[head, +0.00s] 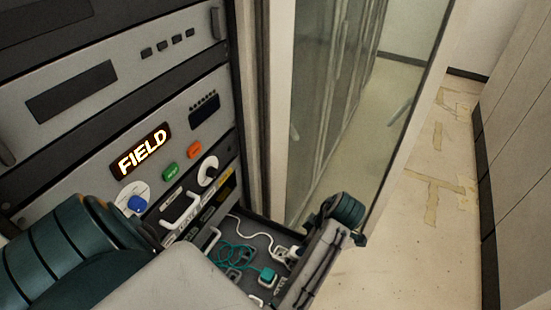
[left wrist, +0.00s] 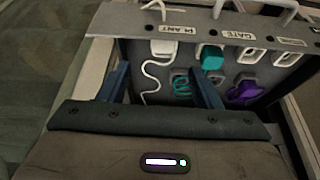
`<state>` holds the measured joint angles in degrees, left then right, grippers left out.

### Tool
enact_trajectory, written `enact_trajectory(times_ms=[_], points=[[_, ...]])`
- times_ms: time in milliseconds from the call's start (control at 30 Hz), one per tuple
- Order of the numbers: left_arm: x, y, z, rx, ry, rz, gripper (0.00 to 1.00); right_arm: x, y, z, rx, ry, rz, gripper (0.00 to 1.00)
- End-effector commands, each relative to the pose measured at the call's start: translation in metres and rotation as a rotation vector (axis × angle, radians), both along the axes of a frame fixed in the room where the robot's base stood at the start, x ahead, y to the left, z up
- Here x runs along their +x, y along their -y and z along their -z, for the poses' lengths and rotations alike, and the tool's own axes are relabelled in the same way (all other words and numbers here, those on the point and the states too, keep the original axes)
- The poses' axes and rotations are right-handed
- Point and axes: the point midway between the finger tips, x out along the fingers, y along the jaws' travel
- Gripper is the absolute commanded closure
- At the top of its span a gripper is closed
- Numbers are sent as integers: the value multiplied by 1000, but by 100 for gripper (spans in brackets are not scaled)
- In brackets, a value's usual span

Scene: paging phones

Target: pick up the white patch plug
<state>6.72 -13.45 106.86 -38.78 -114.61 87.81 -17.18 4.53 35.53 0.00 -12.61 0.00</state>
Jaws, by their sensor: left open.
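The white patch plug (left wrist: 163,47) sits at the edge of the shelf panel by the PLANT label in the left wrist view, its white cord hanging in a curve. In the head view, a white plug (head: 291,253) at the end of a white cord is partly hidden by my arm. My left gripper (left wrist: 158,74) is open, its two blue fingers spread either side of the white cord, with the plug just beyond the fingertips. The fingertips are not clear in the head view. My right gripper is not in view.
A teal plug (left wrist: 212,57) is close to the right finger, by the GATE label. A purple plug (left wrist: 243,90) is farther right. A teal cord lies near the fingers. The rack (head: 75,100) with a FIELD display (head: 143,150) stands at left; open floor (head: 400,240) is at right.

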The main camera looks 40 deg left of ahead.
Motion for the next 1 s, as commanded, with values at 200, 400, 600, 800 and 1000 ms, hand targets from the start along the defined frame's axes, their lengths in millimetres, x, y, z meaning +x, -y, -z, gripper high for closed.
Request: enact_trajectory(times_ms=[200,400,600,800,1000], points=[[-4,-6,14,10,6,-31,42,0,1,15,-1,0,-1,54],[-7,-18,41,11,5,-28,42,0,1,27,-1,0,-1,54],[-9,-26,54,10,2,-26,42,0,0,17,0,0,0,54],[-11,-37,82,8,2,-25,42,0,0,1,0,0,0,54],[-12,-41,95,7,6,-26,42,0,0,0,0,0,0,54]])
